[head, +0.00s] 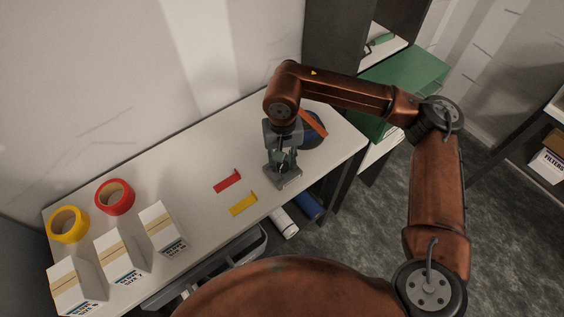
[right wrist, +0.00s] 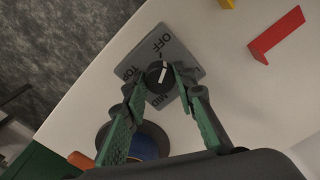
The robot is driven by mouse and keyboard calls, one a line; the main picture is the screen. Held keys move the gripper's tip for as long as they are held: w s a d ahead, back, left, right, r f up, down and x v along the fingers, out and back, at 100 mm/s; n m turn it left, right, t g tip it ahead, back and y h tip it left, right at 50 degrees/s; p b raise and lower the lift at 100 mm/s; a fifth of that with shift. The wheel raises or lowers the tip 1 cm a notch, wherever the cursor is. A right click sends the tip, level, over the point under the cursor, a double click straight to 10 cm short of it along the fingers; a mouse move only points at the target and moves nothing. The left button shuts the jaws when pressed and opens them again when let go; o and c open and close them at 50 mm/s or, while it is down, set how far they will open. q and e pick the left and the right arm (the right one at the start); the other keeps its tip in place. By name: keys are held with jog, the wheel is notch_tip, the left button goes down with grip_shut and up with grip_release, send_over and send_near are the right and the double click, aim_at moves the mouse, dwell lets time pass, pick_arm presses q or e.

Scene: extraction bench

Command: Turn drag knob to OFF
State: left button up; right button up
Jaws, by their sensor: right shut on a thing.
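The drag knob (right wrist: 158,75) is a small black dial with a white pointer line, on a grey plate (right wrist: 183,52) with lettering. OFF, TOP and MID can be read around it; a further label is partly hidden by a finger. The pointer line lies lengthwise between the OFF and MID sides; which end is the pointing one is hard to tell. My right gripper (right wrist: 160,80) has its green-padded fingers on both sides of the knob, shut on it. In the head view my right gripper (head: 281,162) is above the plate (head: 287,182), hiding the knob. My left gripper is out of view.
A red bracket (head: 228,181) and a yellow bracket (head: 243,205) lie left of the plate on the white bench. A round blue-and-dark object (head: 313,138) stands behind my gripper. Tape rolls (head: 114,197) and white boxes (head: 121,257) occupy the left end.

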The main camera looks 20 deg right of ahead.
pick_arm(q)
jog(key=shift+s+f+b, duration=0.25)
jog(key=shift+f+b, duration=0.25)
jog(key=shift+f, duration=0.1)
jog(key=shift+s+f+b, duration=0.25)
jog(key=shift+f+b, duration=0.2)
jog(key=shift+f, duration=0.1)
pick_arm(e)
jog(key=shift+w+n, duration=0.2)
jog(key=shift+n, duration=1.4)
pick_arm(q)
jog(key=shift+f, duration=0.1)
pick_arm(e)
jog(key=shift+r, duration=0.15)
jog(key=o, duration=1.2)
jog(key=shift+s, duration=0.1)
jog(key=shift+c, duration=0.2)
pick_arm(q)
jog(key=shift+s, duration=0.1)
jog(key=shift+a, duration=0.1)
pick_arm(e)
notch_tip(320, 180, up, 12)
